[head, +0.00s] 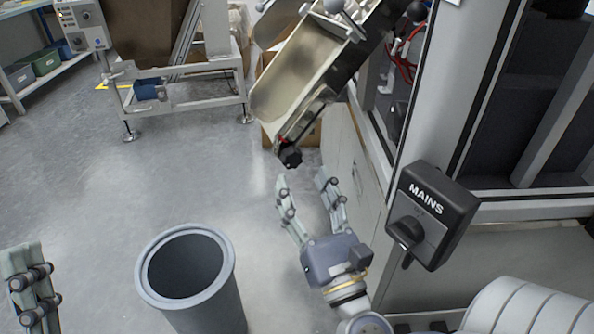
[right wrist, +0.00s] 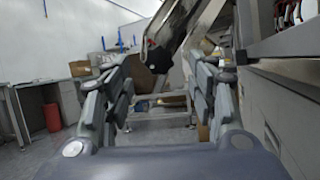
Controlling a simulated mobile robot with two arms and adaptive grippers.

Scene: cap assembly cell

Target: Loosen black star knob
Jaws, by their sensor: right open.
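The black star knob (head: 290,157) is at the lower end of the tilted metal chute (head: 290,95) in the head view, with a bit of red beside it. My right gripper (head: 302,180) is open and empty just below the knob, its fingers pointing up towards it, not around it. In the right wrist view the dark knob (right wrist: 158,58) shows ahead between the spread fingers of the right gripper (right wrist: 163,72). My left gripper (head: 30,285) shows only in part at the lower left edge, and its opening is unclear.
A grey bin (head: 190,270) stands on the floor left of my right gripper. A black MAINS switch box (head: 430,215) sits on the machine frame to the right. A metal stand (head: 190,95) and a shelf with boxes are at the back. The floor between is clear.

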